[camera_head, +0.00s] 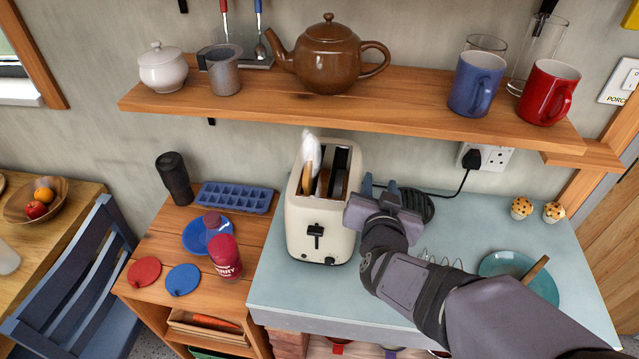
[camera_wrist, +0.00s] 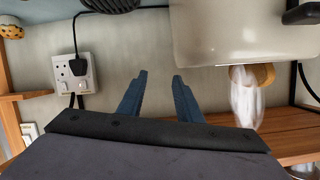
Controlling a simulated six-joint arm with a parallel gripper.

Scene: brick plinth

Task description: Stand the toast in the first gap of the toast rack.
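A slice of toast (camera_head: 307,180) sticks up out of the left slot of the cream toaster (camera_head: 319,246); the right slot looks empty. A white, wispy shape (camera_head: 314,153), perhaps steam, rises beside the toast. The wrist view shows the toast (camera_wrist: 265,74) at the toaster's edge, at right. My gripper (camera_head: 380,187) is just right of the toaster, apart from the toast. In the wrist view, my gripper (camera_wrist: 160,88) is open with nothing between its fingers. The wire toast rack (camera_head: 436,260) stands on the blue-grey counter, partly hidden behind my arm.
A wooden shelf (camera_head: 250,105) with a teapot (camera_head: 328,55), mugs and jars overhangs the toaster. A teal plate (camera_head: 500,265) lies right of the rack. A black cable runs to the wall socket (camera_head: 492,160). Two muffins (camera_head: 521,208) sit at back right.

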